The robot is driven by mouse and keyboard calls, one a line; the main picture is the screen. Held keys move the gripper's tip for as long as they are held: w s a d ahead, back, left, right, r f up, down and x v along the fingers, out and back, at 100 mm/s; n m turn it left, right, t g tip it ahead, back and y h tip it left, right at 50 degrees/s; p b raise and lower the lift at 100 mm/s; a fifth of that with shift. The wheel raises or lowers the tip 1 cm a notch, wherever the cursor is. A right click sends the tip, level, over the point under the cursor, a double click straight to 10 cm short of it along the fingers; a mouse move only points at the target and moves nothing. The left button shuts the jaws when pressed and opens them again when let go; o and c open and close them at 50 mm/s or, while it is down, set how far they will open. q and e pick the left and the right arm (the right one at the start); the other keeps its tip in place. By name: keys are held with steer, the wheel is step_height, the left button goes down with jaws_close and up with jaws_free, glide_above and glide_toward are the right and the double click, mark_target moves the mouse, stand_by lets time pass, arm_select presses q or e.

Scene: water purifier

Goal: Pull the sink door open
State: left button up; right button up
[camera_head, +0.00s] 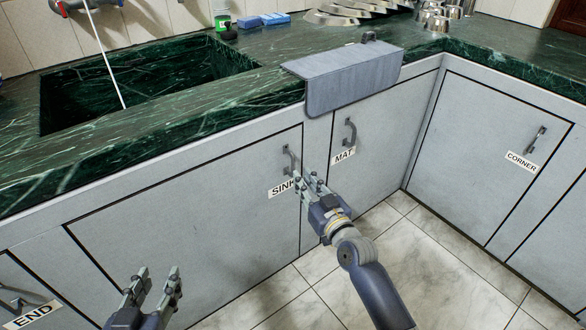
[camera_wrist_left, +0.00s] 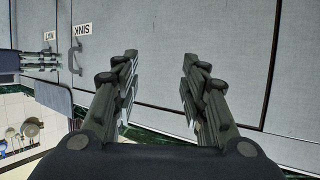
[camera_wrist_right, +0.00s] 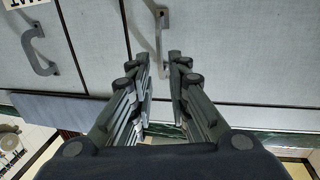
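The grey sink door (camera_head: 190,215), labelled SINK, is flush with the cabinet front. Its curved grey handle (camera_head: 288,159) is upright near the door's upper right edge. My right gripper (camera_head: 311,182) is at that handle, just below and right of it. In the right wrist view the sink handle (camera_wrist_right: 160,35) lines up with the gap between the fingertips, which are apart; I cannot tell if they touch it. My left gripper (camera_head: 158,278) is open and empty, low in front of the sink door's left part. The sink handle (camera_wrist_left: 76,59) also shows in the left wrist view.
The mat door handle (camera_head: 350,132) is close right of the sink handle, below a grey mat (camera_head: 355,80) hanging over the green counter edge (camera_head: 200,120). A corner door (camera_head: 480,160) stands at right and an end door (camera_head: 25,295) at lower left. The tiled floor (camera_head: 430,260) is clear.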

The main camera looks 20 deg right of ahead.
mark_target(294, 167)
steer(key=w, duration=0.2)
steer(key=w+b, duration=0.1)
steer(key=w, duration=0.1)
steer(key=w+a, duration=0.1)
steer(key=w, duration=0.1)
steer(key=shift+w+f+b, duration=0.1)
steer(key=shift+w+b, duration=0.2)
steer(key=shift+b, duration=0.05)
arm_select(q)
step_height(294, 167, up, 9)
steer(key=w+d+t+h, duration=0.1)
steer(key=w+t, duration=0.1)
steer(key=t, duration=0.3)
steer(key=shift+d+r+h, duration=0.2)
steer(key=shift+d+h, duration=0.2)
arm_select(e)
steer(key=shift+w, duration=0.35)
jaws_close()
